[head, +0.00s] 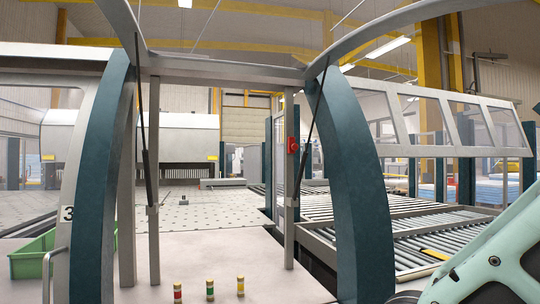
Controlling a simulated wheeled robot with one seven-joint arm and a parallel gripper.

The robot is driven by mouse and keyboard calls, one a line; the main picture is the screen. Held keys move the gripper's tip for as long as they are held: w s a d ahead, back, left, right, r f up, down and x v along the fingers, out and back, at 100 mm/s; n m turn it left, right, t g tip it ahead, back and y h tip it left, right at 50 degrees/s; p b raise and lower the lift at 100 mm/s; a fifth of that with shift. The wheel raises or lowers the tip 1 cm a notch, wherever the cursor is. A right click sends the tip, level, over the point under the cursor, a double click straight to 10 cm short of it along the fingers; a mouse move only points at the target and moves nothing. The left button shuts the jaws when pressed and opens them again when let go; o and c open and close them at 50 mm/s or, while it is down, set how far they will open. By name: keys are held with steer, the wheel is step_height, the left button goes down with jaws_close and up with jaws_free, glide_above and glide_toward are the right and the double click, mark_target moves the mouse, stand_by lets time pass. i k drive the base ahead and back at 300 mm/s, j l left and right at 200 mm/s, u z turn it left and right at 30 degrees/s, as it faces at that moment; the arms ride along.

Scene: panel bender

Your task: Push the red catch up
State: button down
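The red catch (293,145) is a small red piece high on the grey upright post right of the middle of the head view. It sits between the two curved teal frame arms. It is too small for me to tell its exact position or tilt. My gripper is not in view. Only a pale green link of my arm shows at the lower right, well to the right of the catch and nearer to me.
Curved teal frame arms (352,185) stand left and right of the opening. Three small banded cylinders (210,289) stand on the pale surface in front. A green bin (38,255) is at the left. Roller conveyors (420,235) lie to the right behind the post.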

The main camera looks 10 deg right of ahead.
mark_target(293, 145)
steer(key=i+l+u, duration=0.1)
steer(key=l+u, duration=0.15)
steer(key=l, duration=0.35)
steer(key=l+u, duration=0.3)
steer(key=l, duration=0.25)
steer(key=l+u, duration=0.25)
steer(key=l, duration=0.35)
steer(key=l+u, duration=0.3)
steer(key=l, duration=0.3)
steer(key=k+l+u, duration=0.25)
steer(key=l, duration=0.3)
steer(key=l+u, duration=0.3)
steer(key=l, duration=0.3)
steer(key=l+u, duration=0.3)
steer(key=l, duration=0.3)
steer(key=l+u, duration=0.3)
steer(key=l, duration=0.35)
steer(key=k+l+u, duration=0.1)
steer(key=l+u, duration=0.15)
steer(key=l, duration=0.3)
